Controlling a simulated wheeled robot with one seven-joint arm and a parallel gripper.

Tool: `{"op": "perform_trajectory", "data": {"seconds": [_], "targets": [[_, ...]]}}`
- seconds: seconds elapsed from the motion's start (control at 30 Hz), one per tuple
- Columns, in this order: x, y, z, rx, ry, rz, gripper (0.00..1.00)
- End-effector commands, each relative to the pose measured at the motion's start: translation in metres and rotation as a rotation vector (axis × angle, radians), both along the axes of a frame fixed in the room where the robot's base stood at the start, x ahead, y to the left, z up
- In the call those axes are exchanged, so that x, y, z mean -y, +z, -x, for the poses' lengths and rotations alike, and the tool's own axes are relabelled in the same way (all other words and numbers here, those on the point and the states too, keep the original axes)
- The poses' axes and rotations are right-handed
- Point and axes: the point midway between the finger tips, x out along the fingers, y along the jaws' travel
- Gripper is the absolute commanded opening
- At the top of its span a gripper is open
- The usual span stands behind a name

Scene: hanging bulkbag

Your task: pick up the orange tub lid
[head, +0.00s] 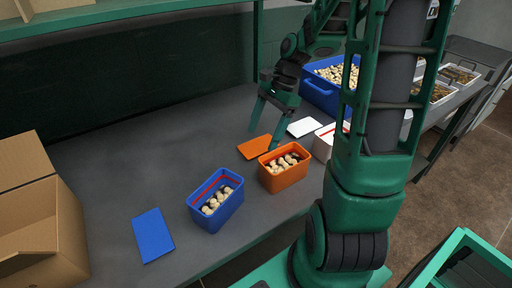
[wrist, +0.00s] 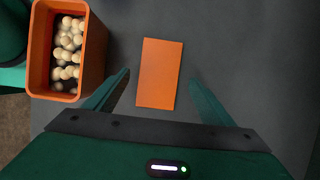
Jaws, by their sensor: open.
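The orange tub lid (head: 255,147) lies flat on the grey table, behind and left of the orange tub in the head view. In the wrist view the lid (wrist: 159,73) lies between the lines of my two fingers, with grey table showing on both sides of it. My gripper (head: 271,122) is open and empty, pointing down above the lid. Its fingers also show in the wrist view (wrist: 160,85), one on each side of the lid. I cannot tell the exact height of the fingertips above the table.
The orange tub (head: 284,179) with pale round pieces stands close to the lid. A blue tub (head: 204,217), a blue lid (head: 153,235) and a white lid (head: 304,127) are on the table. A cardboard box (head: 66,232) stands left. The table's back left is clear.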

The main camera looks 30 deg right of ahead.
Motion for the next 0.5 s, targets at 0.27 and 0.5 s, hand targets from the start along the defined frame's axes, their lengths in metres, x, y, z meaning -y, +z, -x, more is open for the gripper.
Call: {"op": "perform_trajectory", "data": {"seconds": [0.27, 0.5], "targets": [[-0.009, -0.022, 0.000, 0.000, 0.001, 0.000, 0.77], [-0.009, -0.022, 0.000, 0.000, 0.001, 0.000, 0.67]]}}
